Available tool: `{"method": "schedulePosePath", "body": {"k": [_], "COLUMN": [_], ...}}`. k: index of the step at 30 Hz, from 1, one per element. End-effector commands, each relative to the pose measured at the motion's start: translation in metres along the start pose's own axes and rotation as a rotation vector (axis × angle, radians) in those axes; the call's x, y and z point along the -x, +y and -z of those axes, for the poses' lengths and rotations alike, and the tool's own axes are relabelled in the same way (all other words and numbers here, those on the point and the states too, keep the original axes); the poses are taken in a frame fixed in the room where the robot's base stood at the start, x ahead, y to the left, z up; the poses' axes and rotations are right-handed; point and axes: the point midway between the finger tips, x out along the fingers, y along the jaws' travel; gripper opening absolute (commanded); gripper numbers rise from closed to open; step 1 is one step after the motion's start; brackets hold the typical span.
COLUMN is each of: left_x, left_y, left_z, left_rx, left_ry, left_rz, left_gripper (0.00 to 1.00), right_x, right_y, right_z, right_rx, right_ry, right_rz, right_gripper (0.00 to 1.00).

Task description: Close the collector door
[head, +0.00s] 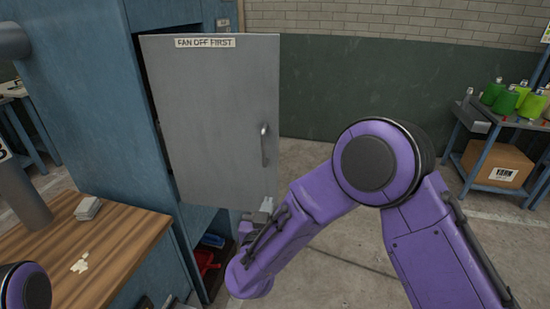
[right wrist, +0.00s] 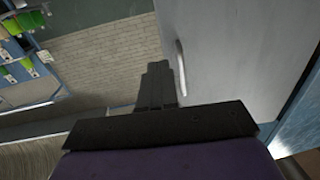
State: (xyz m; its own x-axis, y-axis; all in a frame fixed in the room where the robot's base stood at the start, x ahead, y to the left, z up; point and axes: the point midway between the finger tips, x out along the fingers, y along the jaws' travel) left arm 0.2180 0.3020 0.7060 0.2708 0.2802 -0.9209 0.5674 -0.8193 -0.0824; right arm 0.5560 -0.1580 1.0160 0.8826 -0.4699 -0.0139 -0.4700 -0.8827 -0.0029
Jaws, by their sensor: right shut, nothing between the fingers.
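The collector door (head: 220,110) is a flat grey panel labelled "FAN OFF FIRST" on the blue collector cabinet (head: 85,95). It stands open, with dark interior showing past its left edge and below it. Its handle (head: 264,145) is a vertical bar near the right edge. My right gripper (head: 266,206) is at the door's lower right corner, below the handle. In the right wrist view, the shut, empty fingers (right wrist: 158,72) show beside the door (right wrist: 245,45) and its handle (right wrist: 181,68). I cannot tell whether they touch the door. My left gripper is out of view.
A wooden bench (head: 110,240) with a grey block (head: 88,208) stands at the lower left. Red (head: 206,262) and blue things lie in the cabinet's lower opening. Floor between is clear.

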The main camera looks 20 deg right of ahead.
Motion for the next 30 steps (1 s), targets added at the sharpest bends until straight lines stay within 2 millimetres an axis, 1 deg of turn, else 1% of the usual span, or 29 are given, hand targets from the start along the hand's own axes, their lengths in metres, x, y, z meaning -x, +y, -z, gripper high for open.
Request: {"method": "schedulePosePath", "body": {"k": [1,5,8,15,18,21,25,30], "left_x": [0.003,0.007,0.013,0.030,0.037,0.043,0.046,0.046], "left_y": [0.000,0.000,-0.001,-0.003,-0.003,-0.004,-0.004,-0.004], "left_z": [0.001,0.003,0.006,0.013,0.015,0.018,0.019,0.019], "left_rx": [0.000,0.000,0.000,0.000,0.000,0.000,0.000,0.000], "left_ry": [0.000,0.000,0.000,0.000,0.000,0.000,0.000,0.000], "left_rz": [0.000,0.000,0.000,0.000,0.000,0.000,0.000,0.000], "left_gripper": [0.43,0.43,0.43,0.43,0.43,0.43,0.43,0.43], "right_x": [-0.001,-0.015,-0.034,-0.087,-0.107,-0.123,-0.136,-0.140], "right_y": [-0.003,-0.004,-0.004,-0.004,-0.003,-0.003,-0.003,-0.004], "right_z": [0.011,0.013,0.014,0.014,0.015,0.014,0.013,0.011], "right_rx": [-0.001,0.000,0.000,0.000,0.000,0.002,0.002,0.003], "right_ry": [0.013,0.016,0.014,0.014,0.015,0.015,0.015,0.015], "right_rz": [-0.009,-0.014,-0.013,-0.011,-0.012,-0.011,-0.010,-0.007], "right_gripper": [0.00,0.00,0.00,0.00,0.00,0.00,0.00,0.00]}}
